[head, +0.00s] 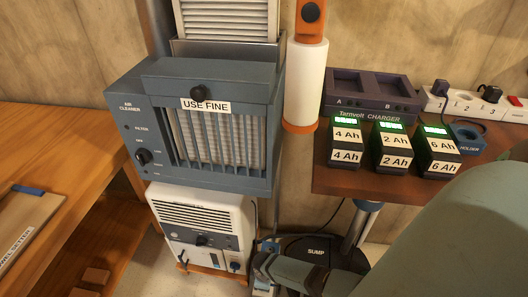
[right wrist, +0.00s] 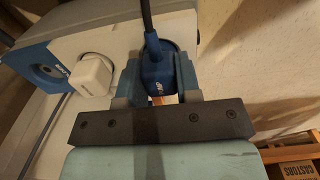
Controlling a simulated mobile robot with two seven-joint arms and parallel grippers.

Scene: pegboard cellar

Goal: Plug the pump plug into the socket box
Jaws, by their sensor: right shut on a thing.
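In the right wrist view, my right gripper (right wrist: 157,78) is shut on a blue plug (right wrist: 155,70) with a dark cable rising from its top. Small lettering on the plug is too blurred to read. Behind it is a white panel (right wrist: 112,45), which looks like the socket box, with a white plug (right wrist: 92,76) seated left of my fingers. I cannot tell whether the blue plug touches the panel. In the head view my right gripper (head: 262,262) is low, beside the dark sump lid (head: 316,252), and hides most of the box there. My left gripper is out of view.
A blue-grey air cleaner (head: 210,125) stands above a white unit (head: 207,225), left of my right gripper. A table (head: 340,180) with a charger (head: 365,95), batteries and a white power strip (head: 465,105) is at right. A wooden bench (head: 60,150) is at left.

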